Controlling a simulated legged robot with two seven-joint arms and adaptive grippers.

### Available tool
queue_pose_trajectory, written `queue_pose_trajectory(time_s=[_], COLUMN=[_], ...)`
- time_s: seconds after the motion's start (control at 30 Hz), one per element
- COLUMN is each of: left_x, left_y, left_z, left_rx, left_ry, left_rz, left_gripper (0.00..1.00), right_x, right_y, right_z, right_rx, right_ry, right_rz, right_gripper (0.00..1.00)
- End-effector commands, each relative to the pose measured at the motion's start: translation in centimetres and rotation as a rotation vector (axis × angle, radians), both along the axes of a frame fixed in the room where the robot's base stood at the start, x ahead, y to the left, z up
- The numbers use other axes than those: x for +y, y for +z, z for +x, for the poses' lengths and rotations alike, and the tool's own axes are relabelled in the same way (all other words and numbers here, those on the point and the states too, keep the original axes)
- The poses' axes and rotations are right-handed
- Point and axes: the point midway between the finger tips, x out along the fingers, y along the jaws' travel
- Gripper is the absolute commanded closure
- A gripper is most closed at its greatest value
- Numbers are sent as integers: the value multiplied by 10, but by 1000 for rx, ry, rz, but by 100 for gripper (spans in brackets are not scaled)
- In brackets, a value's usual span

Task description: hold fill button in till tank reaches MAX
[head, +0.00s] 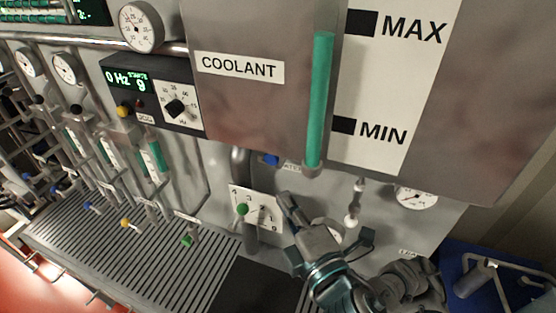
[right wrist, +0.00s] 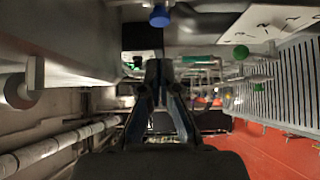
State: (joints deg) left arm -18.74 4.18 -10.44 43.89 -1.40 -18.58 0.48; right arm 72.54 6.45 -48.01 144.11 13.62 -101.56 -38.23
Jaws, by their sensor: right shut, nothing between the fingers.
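The coolant tank (head: 225,105) is a grey metal box with a vertical sight tube (head: 319,95) on its front. Green coolant fills the tube up to about the lower part of the black MAX mark (head: 361,23), well above the MIN mark (head: 344,125). A blue button (head: 270,160) sits under the tank beside a partly hidden label I cannot read; it also shows at the top of the right wrist view (right wrist: 159,16). My right gripper (head: 287,200) is shut and empty, below the blue button and apart from it. My left gripper is not in view.
A dial plate with a green-knobbed lever (head: 242,208) is left of my right gripper. A white-tipped fitting (head: 351,220) and a gauge (head: 415,197) are to its right. A slatted grate (head: 130,250) lies below. A blue tray (head: 475,270) is at lower right.

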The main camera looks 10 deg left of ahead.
Motion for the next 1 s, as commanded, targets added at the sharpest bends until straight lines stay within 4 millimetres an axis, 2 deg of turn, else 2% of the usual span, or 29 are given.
queue_pose_trajectory(time_s=[0.13, 0.33, 0.47, 0.63, 0.8, 1.0], left_x=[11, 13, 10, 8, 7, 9], left_y=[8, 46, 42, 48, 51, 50], left_z=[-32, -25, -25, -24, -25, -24], left_rx=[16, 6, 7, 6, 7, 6], left_ry=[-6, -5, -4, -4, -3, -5], left_rz=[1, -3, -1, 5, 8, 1], left_gripper=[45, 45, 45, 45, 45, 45], right_x=[13, 33, 42, 26, 21, 31], right_y=[2, 4, -1, -1, -1, -2], right_z=[5, 26, 48, 73, 83, 85], right_rx=[4, 6, 4, 3, 1, 1], right_ry=[3, 3, 2, 0, 2, 4], right_rz=[-11, -17, -11, -4, -2, -8], right_gripper=[100, 100, 100, 100, 100, 100])
